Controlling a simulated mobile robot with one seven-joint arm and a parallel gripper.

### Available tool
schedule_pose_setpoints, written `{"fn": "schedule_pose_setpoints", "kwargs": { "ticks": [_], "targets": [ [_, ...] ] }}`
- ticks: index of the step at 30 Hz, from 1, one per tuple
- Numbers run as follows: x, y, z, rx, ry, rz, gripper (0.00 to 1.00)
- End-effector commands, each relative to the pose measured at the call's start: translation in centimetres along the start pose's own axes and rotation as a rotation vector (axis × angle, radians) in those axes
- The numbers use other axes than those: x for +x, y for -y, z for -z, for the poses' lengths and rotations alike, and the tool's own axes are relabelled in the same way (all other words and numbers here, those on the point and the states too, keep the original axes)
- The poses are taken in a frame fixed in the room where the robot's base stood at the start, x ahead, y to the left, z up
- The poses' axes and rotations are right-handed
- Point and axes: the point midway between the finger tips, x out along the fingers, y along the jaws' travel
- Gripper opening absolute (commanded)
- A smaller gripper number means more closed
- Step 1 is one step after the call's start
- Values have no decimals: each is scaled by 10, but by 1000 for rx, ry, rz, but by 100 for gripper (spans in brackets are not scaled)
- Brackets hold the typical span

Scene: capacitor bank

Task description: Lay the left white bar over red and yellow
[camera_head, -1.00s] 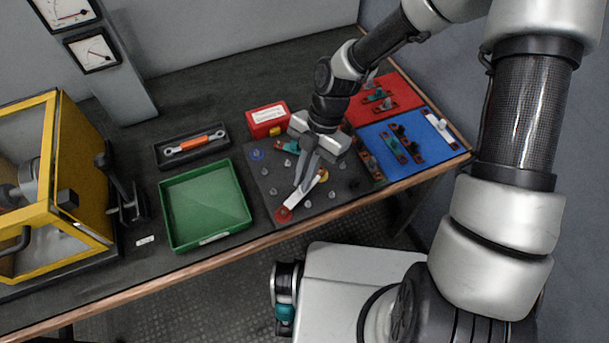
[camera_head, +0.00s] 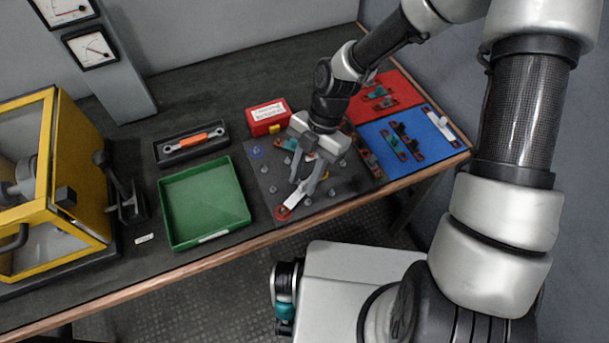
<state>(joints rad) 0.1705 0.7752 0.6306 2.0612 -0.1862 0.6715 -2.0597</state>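A white bar (camera_head: 296,197) lies on the dark grey board (camera_head: 262,188), its lower-left end at the red spot (camera_head: 283,212). Its upper-right end runs between my fingers toward where the yellow spot is; that spot is hidden by a finger now, so I cannot tell how the end sits. My gripper (camera_head: 306,189) is open, its two fingers apart on either side of the bar, low over the board. Another white bar (camera_head: 440,125) lies on the blue mat (camera_head: 425,162) at the right.
Several small pegs stand on the board, with a blue spot (camera_head: 256,153) at its upper left. A green tray (camera_head: 205,239) is to the left. A red box (camera_head: 267,117) stands behind. A red mat (camera_head: 408,88) and coloured bars lie right. A wrench (camera_head: 193,142) sits in a dark tray.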

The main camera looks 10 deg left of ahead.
Motion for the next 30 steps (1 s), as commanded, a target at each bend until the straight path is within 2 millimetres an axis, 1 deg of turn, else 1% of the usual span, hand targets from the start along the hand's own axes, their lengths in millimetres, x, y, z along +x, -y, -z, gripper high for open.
{"fn": "schedule_pose_setpoints", "kwargs": {
  "ticks": [7, 11, 14, 24, 27, 30],
  "targets": [
    [-2, 0, 0, 1, 1, -1, 30],
    [-17, -1, 0, 2, 2, -3, 30],
    [-37, 0, 0, 3, 3, -4, 30],
    [-121, 0, 0, 2, 3, -4, 30],
    [-141, 0, 0, 2, 3, -3, 30],
    [-157, 0, 0, 1, 2, -2, 30]
  ]
}}
